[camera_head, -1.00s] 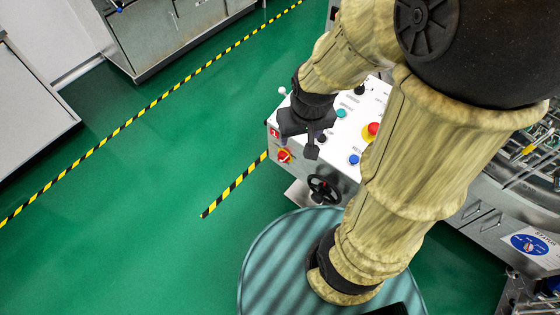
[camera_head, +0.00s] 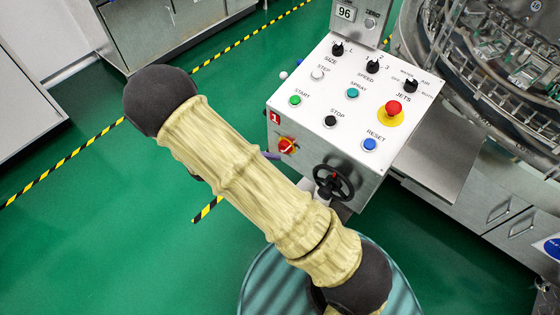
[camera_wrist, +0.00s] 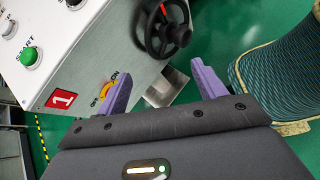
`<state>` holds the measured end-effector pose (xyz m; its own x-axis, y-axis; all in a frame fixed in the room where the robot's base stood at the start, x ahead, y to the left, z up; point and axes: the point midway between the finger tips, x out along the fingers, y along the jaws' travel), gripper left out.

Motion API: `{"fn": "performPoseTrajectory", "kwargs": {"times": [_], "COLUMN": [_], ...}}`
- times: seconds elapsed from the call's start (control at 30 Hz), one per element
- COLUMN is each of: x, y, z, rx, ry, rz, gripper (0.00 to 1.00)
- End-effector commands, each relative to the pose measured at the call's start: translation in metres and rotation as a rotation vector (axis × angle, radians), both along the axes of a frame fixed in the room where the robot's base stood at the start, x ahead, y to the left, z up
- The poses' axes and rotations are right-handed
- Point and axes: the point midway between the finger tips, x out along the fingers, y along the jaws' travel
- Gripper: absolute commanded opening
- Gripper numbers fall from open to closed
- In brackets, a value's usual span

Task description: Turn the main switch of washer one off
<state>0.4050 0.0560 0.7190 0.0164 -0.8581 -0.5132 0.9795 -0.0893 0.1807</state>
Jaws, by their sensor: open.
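The main switch (camera_head: 286,146), a red knob on a yellow plate, is on the front face of the washer's control box (camera_head: 305,150), below the red label "1" (camera_head: 275,117). In the wrist view the switch (camera_wrist: 107,88) shows its yellow plate with OFF and ON markings; its knob is partly hidden by my left finger, so I cannot tell its setting. My gripper (camera_wrist: 162,86) is open, purple fingers apart, nothing between them. The switch lies at the left finger, outside the gap; contact is unclear. In the head view my arm hides most of the gripper.
A black handwheel (camera_head: 333,182) sticks out right of the switch; it also shows ahead of the fingers in the wrist view (camera_wrist: 165,28). The box top has buttons and a red emergency stop (camera_head: 393,108). Green floor is open to the left.

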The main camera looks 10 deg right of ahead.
Motion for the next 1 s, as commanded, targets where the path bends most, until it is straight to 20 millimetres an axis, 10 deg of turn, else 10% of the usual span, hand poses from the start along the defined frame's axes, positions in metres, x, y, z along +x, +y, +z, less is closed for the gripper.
{"fn": "performPoseTrajectory", "kwargs": {"times": [0.2, 0.4, 1.0], "x": [0.028, 0.044, 0.052], "y": [0.038, 0.076, 0.078], "z": [-0.085, -0.126, -0.13], "rx": [-0.319, -0.539, -0.587], "ry": [0.047, 0.033, 0.027], "rz": [0.354, 0.596, 0.648], "gripper": [0.69, 0.69, 0.69]}}
